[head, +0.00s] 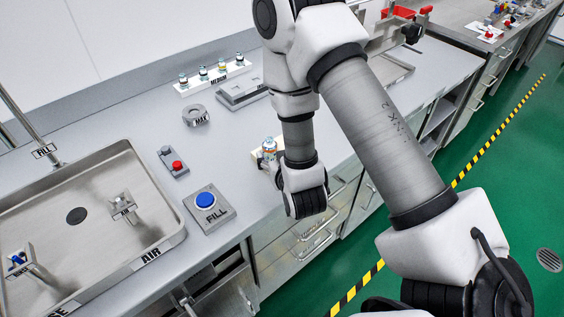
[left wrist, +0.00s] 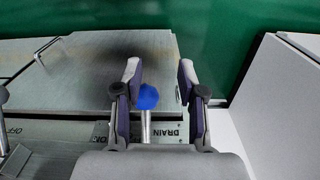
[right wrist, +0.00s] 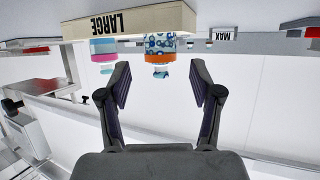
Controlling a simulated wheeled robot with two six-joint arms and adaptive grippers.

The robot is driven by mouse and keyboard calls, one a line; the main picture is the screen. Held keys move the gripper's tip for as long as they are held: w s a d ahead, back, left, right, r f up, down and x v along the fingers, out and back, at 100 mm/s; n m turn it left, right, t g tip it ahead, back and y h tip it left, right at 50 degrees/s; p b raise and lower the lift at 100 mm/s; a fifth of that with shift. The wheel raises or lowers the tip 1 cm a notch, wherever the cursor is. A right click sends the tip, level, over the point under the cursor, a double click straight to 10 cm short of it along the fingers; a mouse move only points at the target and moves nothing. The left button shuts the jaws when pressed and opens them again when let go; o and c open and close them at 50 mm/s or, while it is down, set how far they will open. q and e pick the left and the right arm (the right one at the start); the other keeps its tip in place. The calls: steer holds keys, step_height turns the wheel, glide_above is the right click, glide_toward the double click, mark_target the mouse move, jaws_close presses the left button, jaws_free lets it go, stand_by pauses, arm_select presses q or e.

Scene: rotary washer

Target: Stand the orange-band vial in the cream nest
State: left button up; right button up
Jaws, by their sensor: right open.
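The orange-band vial (right wrist: 160,46), with a blue-patterned body, appears upright at the cream nest (right wrist: 125,22) marked LARGE in the upside-down right wrist view. A pink-and-teal vial (right wrist: 103,50) stands beside it. In the head view the cream nest (head: 254,155) and a vial (head: 269,146) show partly behind my right gripper. My right gripper (right wrist: 160,74) is open, its fingertips on either side of the orange-band vial's top, with no grip on it. Vial bases are hidden. My left gripper (left wrist: 159,74) is open and empty in the left wrist view, with a blue-ended handle beyond it.
A white MEDIUM rack (head: 214,79) with several vials stands at the back. The sink (head: 75,190) is at left.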

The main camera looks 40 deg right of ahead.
steer(key=p+v, duration=0.1)
steer(key=v, duration=0.2)
steer(key=shift+r, duration=0.25)
steer(key=p+v, duration=0.5)
steer(key=p, duration=0.4)
steer(key=s+a+f+n+g+y, duration=0.1)
steer(key=s+a+f+g+y, duration=0.1)
steer(key=s+f+g, duration=0.4)
steer(key=s+a+f+n+g+y, duration=0.2)
steer(key=s+f+g, duration=0.4)
steer(key=s+f, duration=0.3)
steer(key=s, duration=0.3)
steer(key=shift+a+g, duration=0.25)
steer(key=shift+g, duration=0.15)
steer(key=shift+s, duration=0.2)
